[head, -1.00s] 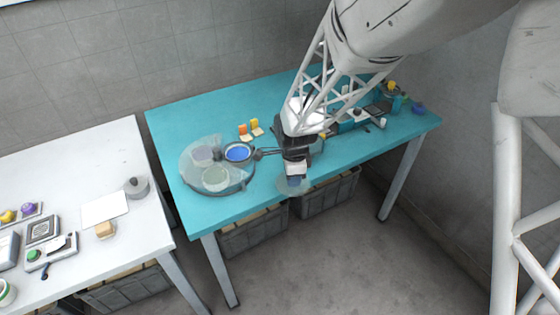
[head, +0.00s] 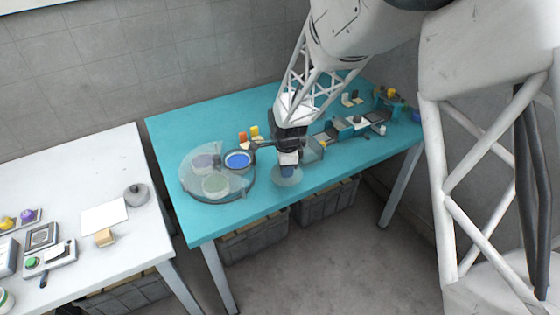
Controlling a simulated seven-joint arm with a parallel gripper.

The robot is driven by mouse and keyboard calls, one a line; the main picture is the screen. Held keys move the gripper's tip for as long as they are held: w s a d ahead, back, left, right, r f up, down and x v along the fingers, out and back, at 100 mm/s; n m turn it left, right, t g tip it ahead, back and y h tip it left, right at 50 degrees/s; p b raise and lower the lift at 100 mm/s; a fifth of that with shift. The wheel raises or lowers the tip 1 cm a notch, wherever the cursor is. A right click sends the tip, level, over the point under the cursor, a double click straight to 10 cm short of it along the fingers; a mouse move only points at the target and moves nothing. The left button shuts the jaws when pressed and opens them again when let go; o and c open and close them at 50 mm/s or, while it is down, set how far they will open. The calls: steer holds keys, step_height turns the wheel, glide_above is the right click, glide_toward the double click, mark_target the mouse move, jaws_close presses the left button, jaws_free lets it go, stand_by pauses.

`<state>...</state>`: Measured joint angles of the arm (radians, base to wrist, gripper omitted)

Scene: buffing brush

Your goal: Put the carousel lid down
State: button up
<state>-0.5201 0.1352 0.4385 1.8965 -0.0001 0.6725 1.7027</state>
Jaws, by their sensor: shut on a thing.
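The carousel (head: 248,188) is a round grey tray at the left front of the teal table. A translucent cover lies over most of it, with pale wells showing through. One well with bright blue contents (head: 238,160) shows clearly. My gripper (head: 289,160) points down to the right of the carousel, near the table's front edge. The fingers largely hide the lid's top. I cannot tell whether the lid touches the table.
Orange and yellow small items (head: 250,134) stand behind the carousel. A row of teal and grey fixtures (head: 350,125) lies to the right. The teal table (head: 190,130) is bare at its back left. A white table (head: 90,160) stands at the left, with grey crates (head: 255,240) below.

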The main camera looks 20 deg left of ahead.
steer(key=w+a, duration=0.1)
steer(key=w, duration=0.1)
steer(key=w+a, duration=0.1)
steer(key=w, duration=0.2)
steer(key=w+a, duration=0.2)
steer(key=shift+w+f, duration=0.15)
steer(key=shift+f, duration=0.2)
steer(key=shift+f, duration=1.8)
steer(key=o, duration=0.9)
steer(key=shift+f, duration=0.15)
step_height(320, 180, up, 12)
steer(key=shift+r, duration=0.2)
